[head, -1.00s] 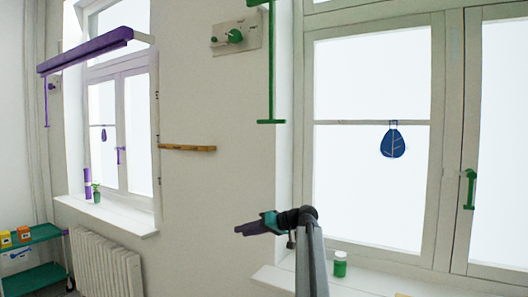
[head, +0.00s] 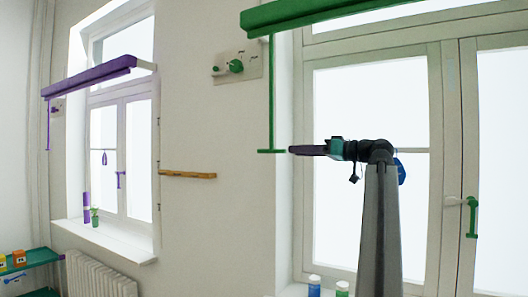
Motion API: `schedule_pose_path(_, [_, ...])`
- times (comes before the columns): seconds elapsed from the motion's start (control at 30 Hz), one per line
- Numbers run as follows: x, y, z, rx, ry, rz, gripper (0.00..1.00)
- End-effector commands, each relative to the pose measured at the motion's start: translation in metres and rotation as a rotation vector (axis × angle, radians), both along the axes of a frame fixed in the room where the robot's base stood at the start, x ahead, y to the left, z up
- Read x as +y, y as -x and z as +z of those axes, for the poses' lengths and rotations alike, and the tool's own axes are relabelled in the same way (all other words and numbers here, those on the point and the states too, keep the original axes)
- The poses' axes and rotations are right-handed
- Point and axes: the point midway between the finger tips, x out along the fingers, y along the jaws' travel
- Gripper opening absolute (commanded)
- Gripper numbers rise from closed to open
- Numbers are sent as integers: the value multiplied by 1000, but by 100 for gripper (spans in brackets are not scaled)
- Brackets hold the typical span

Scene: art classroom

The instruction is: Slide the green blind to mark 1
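The green blind (head: 370,8) is a rolled bar across the top of the right window. A thin green pull rod (head: 271,95) hangs from its left end and finishes in a flat green crossbar handle (head: 270,151). My gripper (head: 293,150) points left, with its tip right beside the handle's right end. I cannot tell whether they touch, or whether the fingers are open or shut. No readable mark 1 shows; small dark ticks run down the wall edge beside the left window.
A purple blind (head: 88,76) hangs over the left window. A wall plate with a green knob (head: 236,66) and a wooden strip (head: 188,174) are on the wall between. Bottles (head: 314,287) stand on the right sill. My arm partly hides a blue leaf ornament (head: 400,171).

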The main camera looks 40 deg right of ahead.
Motion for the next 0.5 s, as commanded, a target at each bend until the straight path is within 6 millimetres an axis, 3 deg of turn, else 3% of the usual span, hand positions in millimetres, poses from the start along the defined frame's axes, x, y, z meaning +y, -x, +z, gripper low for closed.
schedule_pose_path(0.5, [1, -7, 0, 0, -1, 0, 31])
